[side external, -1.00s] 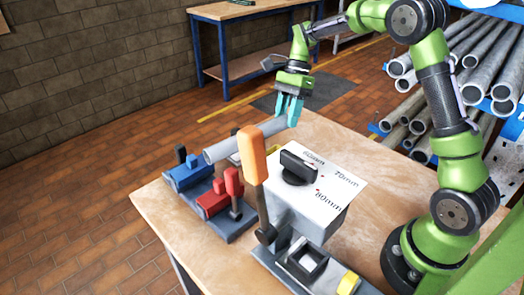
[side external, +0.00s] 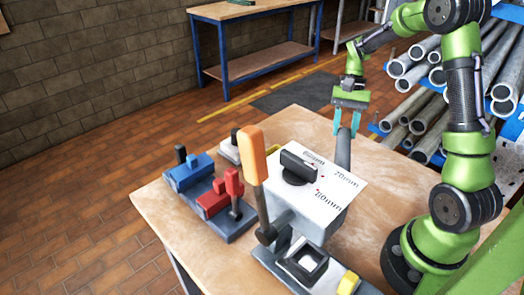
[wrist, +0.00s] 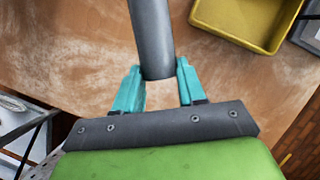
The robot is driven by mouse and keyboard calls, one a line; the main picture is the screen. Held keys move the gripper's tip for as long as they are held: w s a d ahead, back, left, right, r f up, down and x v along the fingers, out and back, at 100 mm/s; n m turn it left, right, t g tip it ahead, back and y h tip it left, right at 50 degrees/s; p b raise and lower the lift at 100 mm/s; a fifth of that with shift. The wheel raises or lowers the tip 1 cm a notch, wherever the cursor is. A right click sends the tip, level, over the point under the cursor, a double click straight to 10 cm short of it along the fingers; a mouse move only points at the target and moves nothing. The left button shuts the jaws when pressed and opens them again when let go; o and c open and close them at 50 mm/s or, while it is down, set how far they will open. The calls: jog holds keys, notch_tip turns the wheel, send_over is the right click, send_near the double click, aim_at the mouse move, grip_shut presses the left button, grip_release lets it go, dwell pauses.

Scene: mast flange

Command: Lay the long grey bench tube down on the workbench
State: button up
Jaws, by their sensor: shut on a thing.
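The long grey bench tube (side external: 343,150) hangs below my gripper (side external: 348,118) in the side view, behind the dial box. Its lower part is hidden by the box. In the wrist view the tube (wrist: 152,38) runs from the top edge to between the teal fingers of my gripper (wrist: 158,88), which is shut on it near one end. The workbench (side external: 165,212) has a worn wooden top. I cannot tell whether the tube touches it.
A white-topped dial box (side external: 325,185) with an orange-handled lever (side external: 252,155) stands mid-bench. Blue (side external: 188,172) and red (side external: 217,200) clamps stand left. A yellow bin (wrist: 245,35) shows in the wrist view. Racked pipes (side external: 430,75) stand at right. The bench's back part is bare.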

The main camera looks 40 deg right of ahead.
jog(key=shift+f, duration=4.8)
jog(key=o, duration=1.2)
jog(key=v, duration=1.7)
jog(key=shift+a, duration=0.1)
jog(key=shift+f, duration=0.1)
